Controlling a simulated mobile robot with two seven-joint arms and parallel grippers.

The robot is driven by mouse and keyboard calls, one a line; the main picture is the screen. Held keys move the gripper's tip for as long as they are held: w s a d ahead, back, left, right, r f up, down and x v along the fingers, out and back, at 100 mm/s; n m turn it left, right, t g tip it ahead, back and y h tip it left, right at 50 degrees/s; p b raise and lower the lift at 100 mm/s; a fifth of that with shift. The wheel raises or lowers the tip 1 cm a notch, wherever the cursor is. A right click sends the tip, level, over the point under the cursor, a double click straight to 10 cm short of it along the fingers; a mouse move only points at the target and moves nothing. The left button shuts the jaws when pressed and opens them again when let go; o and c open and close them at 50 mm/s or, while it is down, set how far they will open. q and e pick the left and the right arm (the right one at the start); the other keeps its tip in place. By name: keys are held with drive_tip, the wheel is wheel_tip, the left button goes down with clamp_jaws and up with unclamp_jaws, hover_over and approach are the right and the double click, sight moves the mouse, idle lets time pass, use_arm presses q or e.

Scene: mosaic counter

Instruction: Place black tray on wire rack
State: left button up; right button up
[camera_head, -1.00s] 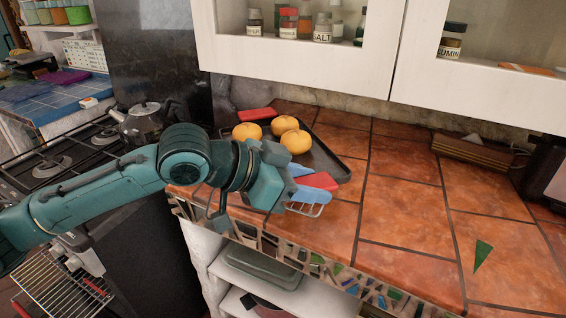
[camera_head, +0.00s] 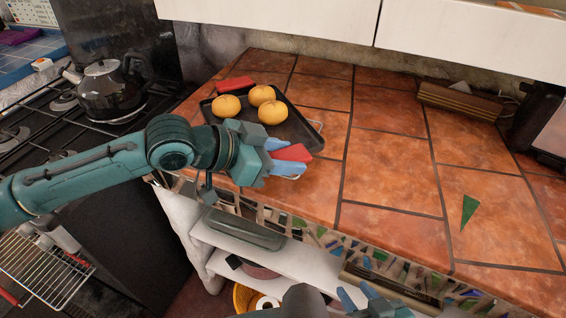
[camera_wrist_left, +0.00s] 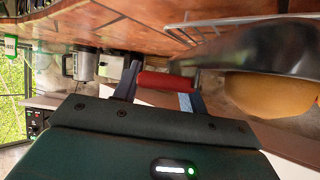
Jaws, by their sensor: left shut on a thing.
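The black tray (camera_head: 242,122) is on the left part of the tiled counter area, with several yellow-orange round fruits (camera_head: 226,106) on it and red handles at two ends. My left gripper (camera_head: 287,156) is shut on the near red handle (camera_head: 293,152). The wrist view shows that handle (camera_wrist_left: 166,80) between the fingers, beside the tray's dark side (camera_wrist_left: 260,50). A metal wire rack (camera_head: 318,126) shows only as an edge past the tray's right side; it also shows in the wrist view (camera_wrist_left: 215,17). I cannot tell whether tray and rack touch. My right gripper (camera_head: 358,297) is open and empty at the bottom edge.
A kettle (camera_head: 108,93) stands on the stove at left. A wooden slatted object (camera_head: 460,103) is at the counter's back right. The middle counter tiles are clear except for a green triangle (camera_head: 469,211). White cabinets (camera_head: 270,20) hang above; shelves lie below.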

use_arm(q)
drive_tip(key=shift+f, duration=1.05)
drive_tip(key=o, duration=1.2)
drive_tip(key=v, duration=1.2)
